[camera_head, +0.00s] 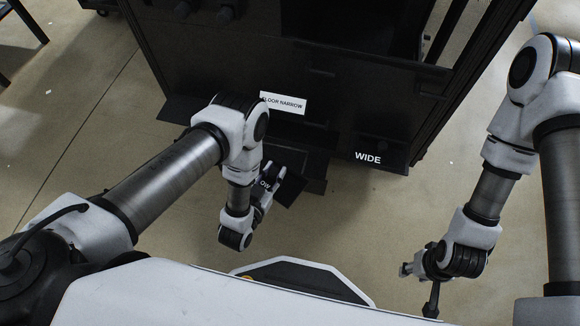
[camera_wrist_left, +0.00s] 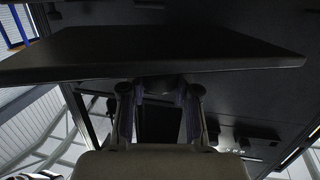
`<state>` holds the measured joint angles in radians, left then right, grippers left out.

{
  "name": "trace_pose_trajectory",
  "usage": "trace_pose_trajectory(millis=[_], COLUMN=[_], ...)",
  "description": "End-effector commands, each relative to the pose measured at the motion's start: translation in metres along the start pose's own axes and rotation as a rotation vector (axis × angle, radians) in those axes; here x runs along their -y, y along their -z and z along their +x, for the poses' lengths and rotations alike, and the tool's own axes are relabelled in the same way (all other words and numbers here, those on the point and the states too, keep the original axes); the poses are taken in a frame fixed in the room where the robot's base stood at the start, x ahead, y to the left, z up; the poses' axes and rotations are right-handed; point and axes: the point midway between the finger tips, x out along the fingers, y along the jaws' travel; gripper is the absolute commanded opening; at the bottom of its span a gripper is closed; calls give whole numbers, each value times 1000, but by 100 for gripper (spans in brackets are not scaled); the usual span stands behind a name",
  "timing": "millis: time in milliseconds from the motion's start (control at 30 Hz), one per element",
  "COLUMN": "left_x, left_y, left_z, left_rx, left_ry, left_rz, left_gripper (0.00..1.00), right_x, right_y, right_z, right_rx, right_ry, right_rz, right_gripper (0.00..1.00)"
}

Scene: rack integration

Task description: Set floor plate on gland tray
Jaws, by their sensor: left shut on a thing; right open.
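A flat black plate (camera_head: 287,185) is in my left gripper (camera_head: 268,186), low in front of the rack. A partly covered white label ending in "OW" shows by the fingers. In the left wrist view the dark plate (camera_wrist_left: 150,50) spans the top of the picture, and the left fingers (camera_wrist_left: 160,108) are shut at its near edge. The black rack front carries a white "FLOOR NARROW" label (camera_head: 283,103), partly covered by my left arm, and a "WIDE" marking (camera_head: 367,158). I cannot clearly tell the gland tray apart from the other black parts. My right gripper (camera_head: 420,284) is open and empty, away from the rack.
The black rack (camera_head: 240,50) fills the top middle, with a low ledge (camera_head: 185,109) sticking out at its left. The concrete floor (camera_head: 370,230) is clear between the rack and my right arm. Dark furniture legs (camera_head: 30,22) stand at the top left.

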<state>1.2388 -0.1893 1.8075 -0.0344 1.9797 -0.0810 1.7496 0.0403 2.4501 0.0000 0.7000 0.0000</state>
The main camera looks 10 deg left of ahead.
Motion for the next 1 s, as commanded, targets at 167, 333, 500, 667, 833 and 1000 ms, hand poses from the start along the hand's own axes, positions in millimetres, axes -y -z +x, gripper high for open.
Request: trace_pose_trajectory(millis=[167, 333, 500, 667, 833, 1000], left_x=[3, 9, 26, 47, 66, 71], left_y=[-14, -14, -3, -2, 2, -8], left_z=[12, 23, 52, 95, 134, 146], left_rx=[-7, -6, -11, -11, -9, -3], left_ry=[-3, -2, 3, 2, 1, -1], left_rz=[1, 2, 1, 1, 1, 0], left_gripper=[0, 0, 0, 0, 0, 0], right_x=[0, -1, -1, -1, -1, -1], right_y=[0, 0, 0, 0, 0, 0], right_z=[40, 86, 102, 119, 135, 146], right_rx=[-1, 0, 0, -1, 0, -1], right_ry=[0, 0, 0, 0, 0, 0], right_rz=[-1, 0, 0, 0, 0, 0], right_gripper=[40, 40, 40, 40, 40, 40])
